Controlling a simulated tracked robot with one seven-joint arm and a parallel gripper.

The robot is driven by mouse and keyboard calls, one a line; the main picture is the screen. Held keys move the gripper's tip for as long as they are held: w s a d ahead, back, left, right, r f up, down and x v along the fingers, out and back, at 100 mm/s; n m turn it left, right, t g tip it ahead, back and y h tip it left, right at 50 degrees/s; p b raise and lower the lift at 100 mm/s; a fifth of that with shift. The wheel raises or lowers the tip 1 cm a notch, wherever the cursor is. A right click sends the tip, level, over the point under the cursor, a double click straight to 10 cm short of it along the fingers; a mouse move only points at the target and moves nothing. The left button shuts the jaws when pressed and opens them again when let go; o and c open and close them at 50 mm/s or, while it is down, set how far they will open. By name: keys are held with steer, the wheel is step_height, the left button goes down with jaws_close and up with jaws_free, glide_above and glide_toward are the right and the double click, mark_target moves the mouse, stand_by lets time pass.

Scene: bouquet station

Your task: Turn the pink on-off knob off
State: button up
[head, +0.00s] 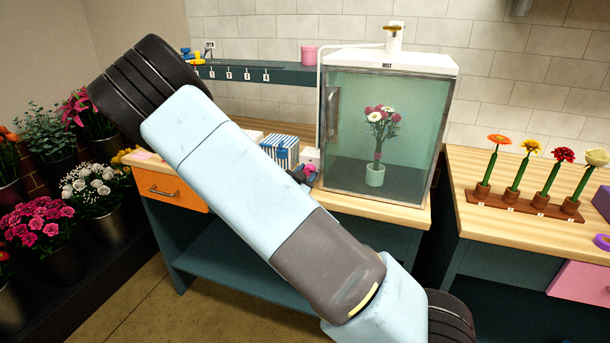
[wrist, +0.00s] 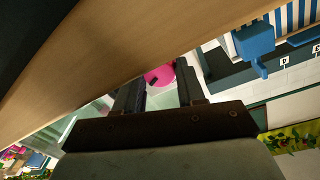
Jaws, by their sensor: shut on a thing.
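The pink knob (wrist: 158,76) shows between the two dark fingers of my gripper (wrist: 160,72) in the wrist view. A dark mark shows on its face. In the head view the knob (head: 311,169) is a small pink shape at the counter's front, just left of the glass mist cabinet. My gripper (head: 299,176) is at it, mostly hidden behind my arm. The jaws are shut on the knob. Which way the knob is turned cannot be told.
The mist cabinet (head: 388,125) holds a bouquet in a pale vase (head: 375,174). A blue-striped box (head: 281,151) stands left of the knob. The wooden counter edge (wrist: 120,60) runs close to my gripper. Potted flowers (head: 95,190) stand left; a flower rack (head: 525,205) stands right.

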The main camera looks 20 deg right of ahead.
steer(key=n, duration=0.3)
steer(key=shift+w+a+n, duration=0.1)
steer(key=shift+n, duration=0.3)
steer(key=shift+n+t, duration=0.4)
steer(key=shift+n, duration=1.4)
steer(key=shift+a, duration=0.1)
steer(key=shift+w, duration=0.1)
steer(key=o, duration=0.8)
steer(key=shift+c, duration=0.2)
